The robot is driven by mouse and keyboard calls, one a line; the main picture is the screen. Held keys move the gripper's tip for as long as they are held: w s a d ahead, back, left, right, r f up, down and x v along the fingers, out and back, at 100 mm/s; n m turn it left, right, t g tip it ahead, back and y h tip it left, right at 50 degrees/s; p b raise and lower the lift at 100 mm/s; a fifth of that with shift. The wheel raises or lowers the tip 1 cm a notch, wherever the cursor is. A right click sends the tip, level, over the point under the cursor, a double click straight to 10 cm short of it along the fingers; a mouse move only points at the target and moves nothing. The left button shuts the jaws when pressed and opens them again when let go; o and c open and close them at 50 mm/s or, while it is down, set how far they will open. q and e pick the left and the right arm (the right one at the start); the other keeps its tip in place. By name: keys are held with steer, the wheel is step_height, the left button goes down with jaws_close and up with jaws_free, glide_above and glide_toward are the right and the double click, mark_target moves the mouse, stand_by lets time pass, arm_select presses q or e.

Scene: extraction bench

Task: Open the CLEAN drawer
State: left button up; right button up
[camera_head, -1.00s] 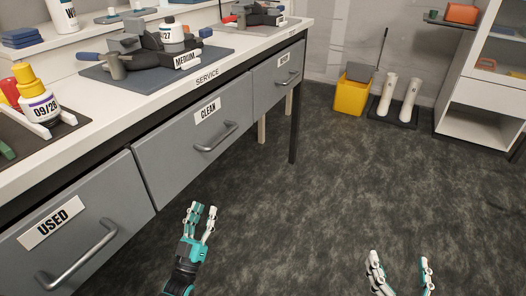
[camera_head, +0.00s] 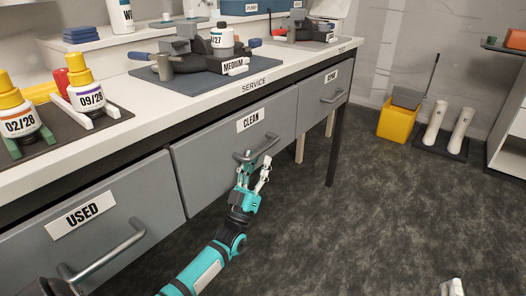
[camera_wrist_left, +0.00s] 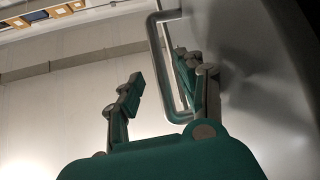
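The CLEAN drawer (camera_head: 215,150) is the grey middle drawer under the bench, and its front looks shut. Its metal bar handle (camera_head: 262,148) sits below the CLEAN label (camera_head: 251,120). My left gripper (camera_head: 256,166) is at this handle, with its fingers apart. In the left wrist view the handle (camera_wrist_left: 157,60) passes through the space between the open fingers (camera_wrist_left: 160,88), nearer the right-hand finger. Whether a finger touches the bar cannot be told. Of my right gripper (camera_head: 453,287) only a white tip shows at the bottom edge.
The USED drawer (camera_head: 100,215) with its handle (camera_head: 110,250) is at the left, and another drawer (camera_head: 322,100) is at the right. Bottles and a blue-grey mat stand on the bench top (camera_head: 150,112). A yellow bin (camera_head: 398,124) stands far right. The floor (camera_head: 370,220) before the bench is clear.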

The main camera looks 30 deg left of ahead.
mark_target(263, 147)
arm_select(q)
steer(key=shift+x, duration=2)
jaws_close()
steer(key=shift+f, duration=0.1)
